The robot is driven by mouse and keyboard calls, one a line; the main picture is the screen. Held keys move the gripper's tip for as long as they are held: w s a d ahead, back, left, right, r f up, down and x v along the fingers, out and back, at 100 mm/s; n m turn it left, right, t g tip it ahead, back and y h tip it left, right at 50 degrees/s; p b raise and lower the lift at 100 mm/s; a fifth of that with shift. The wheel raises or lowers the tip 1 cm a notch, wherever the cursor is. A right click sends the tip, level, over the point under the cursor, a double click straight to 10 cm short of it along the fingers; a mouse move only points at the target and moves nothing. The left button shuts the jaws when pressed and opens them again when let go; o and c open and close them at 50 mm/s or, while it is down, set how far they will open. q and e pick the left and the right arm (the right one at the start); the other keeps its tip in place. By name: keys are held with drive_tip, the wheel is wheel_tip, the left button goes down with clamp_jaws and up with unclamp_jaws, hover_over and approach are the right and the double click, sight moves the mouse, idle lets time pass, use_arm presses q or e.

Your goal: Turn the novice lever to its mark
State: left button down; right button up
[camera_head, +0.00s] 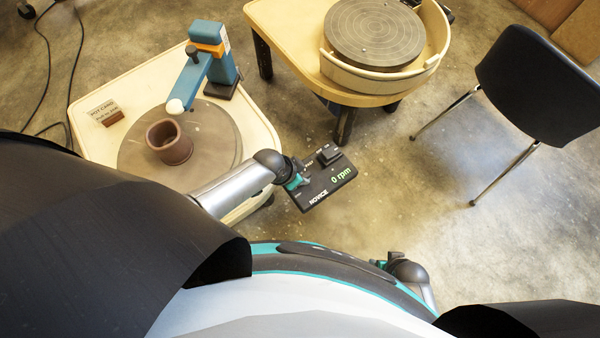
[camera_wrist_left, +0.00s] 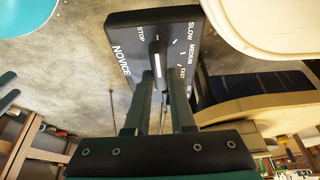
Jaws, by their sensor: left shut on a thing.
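The dark control box (camera_head: 323,188) is marked NOVICE and its display reads 0 rpm. It also shows in the left wrist view (camera_wrist_left: 122,78), with the words STOP, SLOW, MEDIUM and FAST. The novice lever (camera_wrist_left: 157,64), dark with a white stripe, stands on its face. My left gripper (camera_wrist_left: 160,86) is shut on the lever, one finger on each side. In the head view my left gripper (camera_head: 298,182) is at the left edge of the box and hides the lever. My right gripper (camera_head: 382,265) is partly visible low in the head view; its fingers are hidden.
A cream wheel table (camera_head: 255,126) stands at left with a brown pot (camera_head: 169,143) on its disc and a blue-orange arm (camera_head: 210,62) behind. Another wheel table (camera_head: 275,30) is at the back. A black chair (camera_head: 540,85) stands right; floor between is clear.

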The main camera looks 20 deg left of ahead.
idle(0.4)
use_arm(q)
drive_tip(key=c, duration=0.8)
unclamp_jaws()
drive_tip(key=shift+o, duration=0.2)
